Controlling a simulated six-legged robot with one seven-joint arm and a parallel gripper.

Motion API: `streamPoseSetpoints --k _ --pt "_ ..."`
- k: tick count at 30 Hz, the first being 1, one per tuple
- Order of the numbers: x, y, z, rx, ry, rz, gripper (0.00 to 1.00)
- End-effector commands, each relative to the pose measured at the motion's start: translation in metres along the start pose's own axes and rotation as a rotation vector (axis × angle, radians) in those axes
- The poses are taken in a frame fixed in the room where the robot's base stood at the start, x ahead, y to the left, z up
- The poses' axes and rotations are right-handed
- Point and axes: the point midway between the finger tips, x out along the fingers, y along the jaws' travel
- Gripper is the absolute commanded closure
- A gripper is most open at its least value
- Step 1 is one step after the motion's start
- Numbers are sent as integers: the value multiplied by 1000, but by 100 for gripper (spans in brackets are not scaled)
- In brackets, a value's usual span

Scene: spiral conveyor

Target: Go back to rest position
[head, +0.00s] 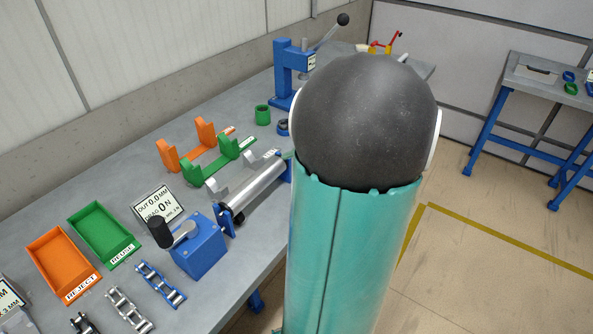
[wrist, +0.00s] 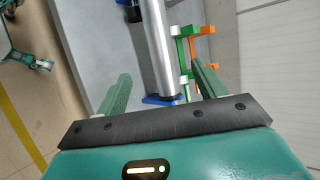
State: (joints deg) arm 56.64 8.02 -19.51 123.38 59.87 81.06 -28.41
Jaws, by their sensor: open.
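My gripper (wrist: 160,92) shows in the wrist view with its two green fingers wide apart and nothing between them touching either finger. A silver roller (wrist: 155,45) lies beyond and between the fingers, over the grey bench.
Green (head: 222,160) and orange (head: 190,148) cradles stand behind the roller. A green REUSE tray (head: 122,258) and an orange REJECT tray (head: 45,255) sit at left, near chain pieces (head: 160,284). A blue lever press (head: 290,75) stands at the back. Open floor lies to the right.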

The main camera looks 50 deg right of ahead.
Motion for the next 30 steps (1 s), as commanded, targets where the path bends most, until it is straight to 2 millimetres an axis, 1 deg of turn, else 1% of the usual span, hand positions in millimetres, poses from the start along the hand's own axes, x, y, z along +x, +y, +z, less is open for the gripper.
streamPoseSetpoints --k 12,14,16,17,20,21,23,24,26,27,30 --pt "1 0 0 -1 0 0 30" --pt "3 -2 3 -8 -7 8 30" --pt "12 -8 13 -31 -30 34 30" --pt "17 -12 20 -49 -45 54 30" --pt "42 -26 55 -134 -111 150 30" --pt "53 -31 73 -182 -141 201 30" --pt "68 -37 101 -263 -180 281 30" --pt "76 -40 119 -321 -200 333 30" --pt "86 -42 145 -413 -223 406 30" --pt "91 -43 161 -477 -232 452 30" --pt "101 -45 199 -649 -239 552 30"
